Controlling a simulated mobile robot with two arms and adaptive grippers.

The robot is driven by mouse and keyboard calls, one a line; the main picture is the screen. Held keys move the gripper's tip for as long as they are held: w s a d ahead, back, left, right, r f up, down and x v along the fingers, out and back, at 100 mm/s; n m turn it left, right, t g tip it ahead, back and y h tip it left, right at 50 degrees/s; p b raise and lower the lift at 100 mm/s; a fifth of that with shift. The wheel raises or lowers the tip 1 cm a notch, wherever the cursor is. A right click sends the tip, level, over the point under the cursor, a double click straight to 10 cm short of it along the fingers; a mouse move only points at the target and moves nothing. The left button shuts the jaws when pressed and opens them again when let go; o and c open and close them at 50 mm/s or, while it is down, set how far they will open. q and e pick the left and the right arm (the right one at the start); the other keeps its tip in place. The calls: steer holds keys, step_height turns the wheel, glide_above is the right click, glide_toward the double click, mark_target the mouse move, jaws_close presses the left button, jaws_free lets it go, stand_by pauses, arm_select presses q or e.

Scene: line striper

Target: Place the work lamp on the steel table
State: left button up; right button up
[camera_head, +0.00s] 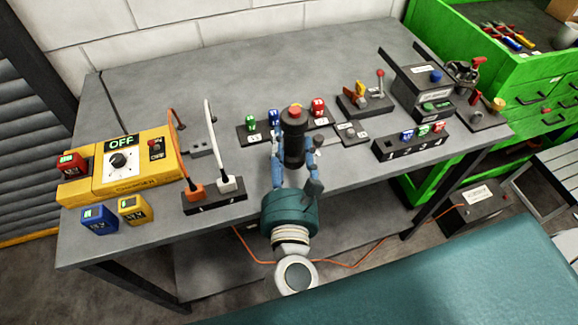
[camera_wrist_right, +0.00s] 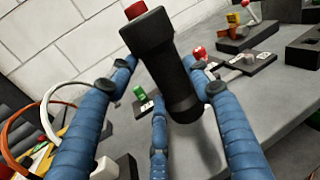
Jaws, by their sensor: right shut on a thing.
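The work lamp (camera_head: 292,125) is a black cylinder with a wide head and a red cap on top. It stands about upright over the front middle of the grey steel table (camera_head: 230,75). It also shows large and tilted in the wrist view (camera_wrist_right: 172,70). My right gripper (camera_head: 293,152) has blue padded fingers, which are around the lamp's body and shut on it. The fingers also show in the wrist view (camera_wrist_right: 170,100). I cannot tell whether the lamp's base touches the tabletop. My left gripper is not in view.
A rack with green, blue and red blocks (camera_head: 250,123) is just behind the lamp. A socket strip (camera_head: 215,202) with plugs and a yellow control box (camera_head: 136,165) lie left. A numbered block rack (camera_head: 410,142) and a lever unit (camera_head: 365,103) are right. The table's back middle is clear.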

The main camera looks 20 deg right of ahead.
mark_target(289, 158)
step_height(289, 158, down, 4)
steer(key=b, duration=0.3)
steer(key=shift+r, duration=0.15)
steer(key=shift+f, duration=0.2)
steer(key=o, duration=1.4)
